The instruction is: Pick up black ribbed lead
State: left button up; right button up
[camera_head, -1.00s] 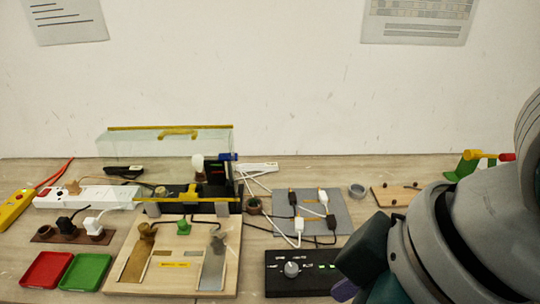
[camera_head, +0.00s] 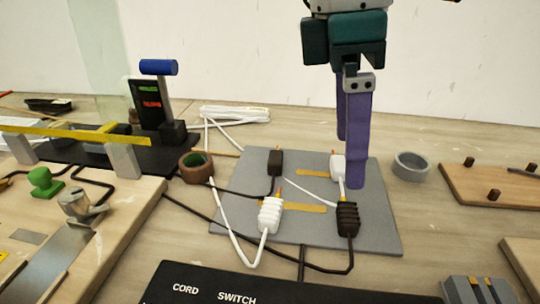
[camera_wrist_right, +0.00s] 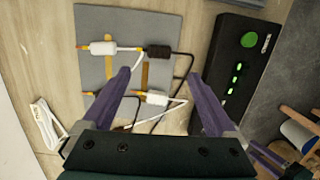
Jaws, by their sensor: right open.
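The black ribbed lead (camera_head: 347,218) lies on the grey mat (camera_head: 384,232), at its near right part, with a black cord running toward the front. In the right wrist view the black ribbed lead (camera_wrist_right: 157,51) lies beyond the gap between the fingers. My right gripper (camera_head: 350,165) has purple fingers and points down over the mat, above and slightly behind the black ribbed lead. It is open and empty; the wrist view also shows the fingers spread (camera_wrist_right: 160,75).
Other leads lie close by: a white ribbed one (camera_head: 270,214), a smooth white one (camera_head: 338,167) partly behind a finger, and a smooth black one (camera_head: 275,163). A black switch box (camera_head: 290,288) stands in front. A grey ring (camera_head: 411,166) sits right of the mat.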

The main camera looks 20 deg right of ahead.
send_over(350, 212)
jog(key=a, duration=0.2)
jog(key=f, duration=0.4)
jog(key=shift+w+d+f, duration=0.2)
jog(key=shift+d, duration=0.05)
jog(key=f, duration=0.2)
jog(key=d+f+b, duration=0.1)
jog(key=f, duration=0.2)
jog(key=shift+s+d+f, duration=0.1)
jog(key=shift+s+f, duration=0.05)
jog(key=shift+f, duration=0.05)
jog(key=c, duration=1.4)
pick_arm(q)
jog(key=shift+s+a+f, duration=0.1)
jog(key=shift+a+f, duration=0.15)
jog(key=shift+f, duration=0.6)
pick_arm(e)
jog(key=shift+c, duration=0.2)
jog(key=shift+r, duration=0.1)
